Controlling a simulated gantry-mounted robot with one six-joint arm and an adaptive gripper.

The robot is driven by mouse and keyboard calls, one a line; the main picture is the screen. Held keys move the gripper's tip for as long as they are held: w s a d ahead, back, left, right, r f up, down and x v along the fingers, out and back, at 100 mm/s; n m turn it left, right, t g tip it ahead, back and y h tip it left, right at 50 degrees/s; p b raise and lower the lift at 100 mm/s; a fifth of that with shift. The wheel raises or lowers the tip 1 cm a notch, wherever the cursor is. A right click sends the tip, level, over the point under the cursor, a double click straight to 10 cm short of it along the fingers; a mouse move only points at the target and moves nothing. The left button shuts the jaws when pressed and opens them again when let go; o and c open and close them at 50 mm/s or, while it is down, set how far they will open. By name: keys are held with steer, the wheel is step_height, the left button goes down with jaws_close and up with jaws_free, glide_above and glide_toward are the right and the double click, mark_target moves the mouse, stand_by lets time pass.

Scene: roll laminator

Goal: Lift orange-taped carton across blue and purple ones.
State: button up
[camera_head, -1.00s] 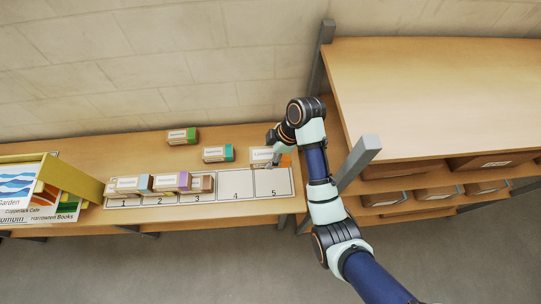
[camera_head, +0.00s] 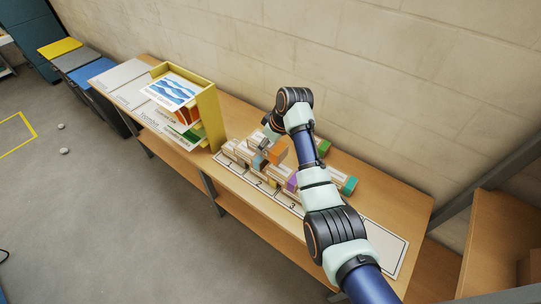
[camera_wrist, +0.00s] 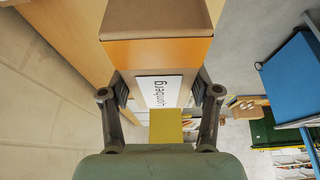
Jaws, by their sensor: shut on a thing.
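My gripper (camera_wrist: 160,92) is shut on the orange-taped carton (camera_wrist: 157,52), with one finger on each side of its white label. In the head view the orange-taped carton (camera_head: 278,152) shows beside my wrist, over or just behind the row of cartons. The blue-taped carton (camera_head: 243,153) and the purple-taped carton (camera_head: 281,172) stand in that row on the numbered strip (camera_head: 376,234). The head view does not show clearly whether the held carton touches them. My arm and gripper hide part of this area.
A yellow sign holder (camera_head: 209,115) with printed sheets stands to the left. The wall runs along the back. The strip's right end is bare.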

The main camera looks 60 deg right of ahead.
steer(key=shift+w, duration=0.2)
steer(key=shift+s+f+b, duration=0.15)
steer(key=shift+f+b, duration=0.25)
step_height(320, 180, down, 3)
steer(key=b, duration=0.3)
steer(key=shift+b, duration=0.35)
steer(key=shift+f, duration=0.4)
steer(key=o, duration=1.3)
steer(key=v, duration=1.2)
